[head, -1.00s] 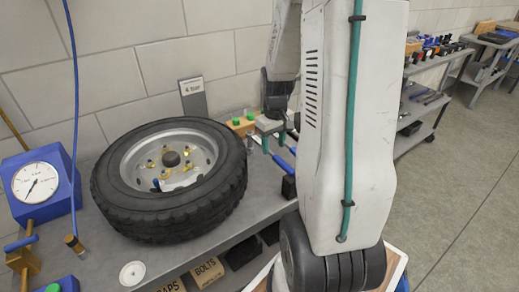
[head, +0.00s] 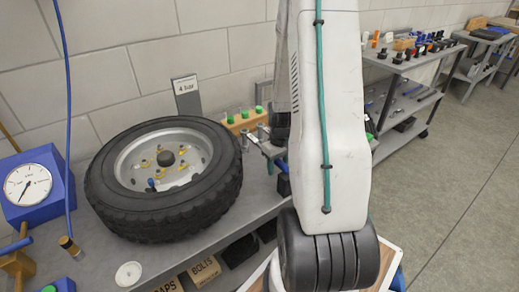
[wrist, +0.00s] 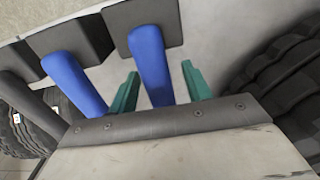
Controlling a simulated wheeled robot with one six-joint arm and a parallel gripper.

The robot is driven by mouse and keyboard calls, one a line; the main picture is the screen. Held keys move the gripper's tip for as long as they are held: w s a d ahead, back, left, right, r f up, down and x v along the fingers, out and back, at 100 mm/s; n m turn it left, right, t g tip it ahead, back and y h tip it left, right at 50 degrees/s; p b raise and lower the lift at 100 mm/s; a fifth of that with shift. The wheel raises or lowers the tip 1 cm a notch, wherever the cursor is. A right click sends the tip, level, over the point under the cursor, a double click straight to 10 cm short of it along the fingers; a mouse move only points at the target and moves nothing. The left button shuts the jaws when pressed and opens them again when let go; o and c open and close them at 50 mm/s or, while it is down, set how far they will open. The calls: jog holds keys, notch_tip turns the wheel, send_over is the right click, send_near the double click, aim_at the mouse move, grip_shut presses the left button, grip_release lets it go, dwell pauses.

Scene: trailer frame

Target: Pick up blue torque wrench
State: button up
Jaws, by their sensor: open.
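Two blue handles stand in dark holders in the wrist view. One blue handle (wrist: 151,62) lies between the two green fingers of my gripper (wrist: 160,85), which are open with a gap on each side. The other blue handle (wrist: 74,84) is outside the fingers, to the left. I cannot tell which is the torque wrench, as only handles show.
A large tire (head: 115,205) lies on the grey bench (head: 185,232), left of my arm. A blue gauge (head: 55,165) stands at far left. A rack with green-topped pieces (head: 240,122) is behind the gripper area. Shelves with tools (head: 405,65) stand at right, with open floor (head: 450,180) in front.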

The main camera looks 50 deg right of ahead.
grip_shut()
jog(key=shift+r, duration=0.1)
